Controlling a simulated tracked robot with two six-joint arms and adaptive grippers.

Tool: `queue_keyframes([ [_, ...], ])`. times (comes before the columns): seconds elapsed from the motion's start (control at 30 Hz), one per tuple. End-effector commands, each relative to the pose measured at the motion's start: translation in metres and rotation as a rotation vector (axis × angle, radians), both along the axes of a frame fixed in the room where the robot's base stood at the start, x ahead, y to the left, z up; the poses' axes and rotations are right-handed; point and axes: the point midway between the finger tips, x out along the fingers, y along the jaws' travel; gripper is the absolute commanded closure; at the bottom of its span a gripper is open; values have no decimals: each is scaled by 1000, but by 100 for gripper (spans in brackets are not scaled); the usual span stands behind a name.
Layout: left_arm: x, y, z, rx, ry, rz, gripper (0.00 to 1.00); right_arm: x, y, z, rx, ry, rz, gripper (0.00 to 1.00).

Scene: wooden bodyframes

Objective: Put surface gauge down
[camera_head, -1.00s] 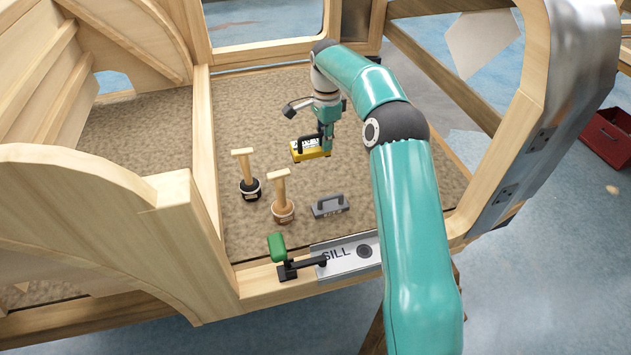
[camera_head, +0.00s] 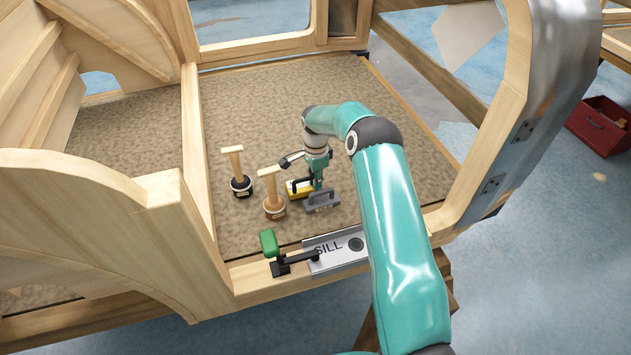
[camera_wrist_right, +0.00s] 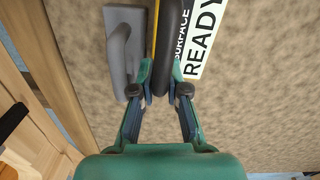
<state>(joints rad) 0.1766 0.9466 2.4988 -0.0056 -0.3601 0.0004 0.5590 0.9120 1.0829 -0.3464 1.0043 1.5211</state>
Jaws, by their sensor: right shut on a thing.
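The surface gauge (camera_head: 294,188) is a yellow block with a black handle. In the head view it is just behind the grey handled block (camera_head: 323,204), partly hidden by my gripper and that block. My right gripper (camera_head: 313,186) is shut on the gauge's black handle. In the right wrist view the handle (camera_wrist_right: 168,50) is between my fingertips (camera_wrist_right: 163,88), and the label (camera_wrist_right: 205,42) reads "SURFACE" and "READY". The grey block (camera_wrist_right: 125,45) is close beside it on the left. I cannot tell whether the gauge touches the carpet. My left gripper is not in view.
Wooden uprights flank the brown carpeted floor (camera_head: 285,105), which is clear at the back.

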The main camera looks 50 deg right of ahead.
Motion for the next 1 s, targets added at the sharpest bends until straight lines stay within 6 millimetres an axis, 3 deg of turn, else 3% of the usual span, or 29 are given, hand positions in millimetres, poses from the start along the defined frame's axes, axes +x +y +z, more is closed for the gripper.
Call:
queue_keyframes([
  [0.1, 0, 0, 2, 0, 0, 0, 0, 0, -1, -9, -1, -2, -1, 100],
  [0.4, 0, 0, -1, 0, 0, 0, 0, 0, 0, -12, -1, -3, -1, 100],
  [0.43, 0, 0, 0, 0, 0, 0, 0, 0, 0, -11, -1, -2, -1, 81],
  [0.47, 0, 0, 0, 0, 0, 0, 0, 0, 0, -11, -1, -2, -1, 76],
  [0.87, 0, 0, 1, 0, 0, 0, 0, 1, 0, -8, -1, -2, 0, 76],
  [1.0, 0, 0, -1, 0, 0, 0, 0, 2, 0, 7, -3, -4, 1, 76],
])
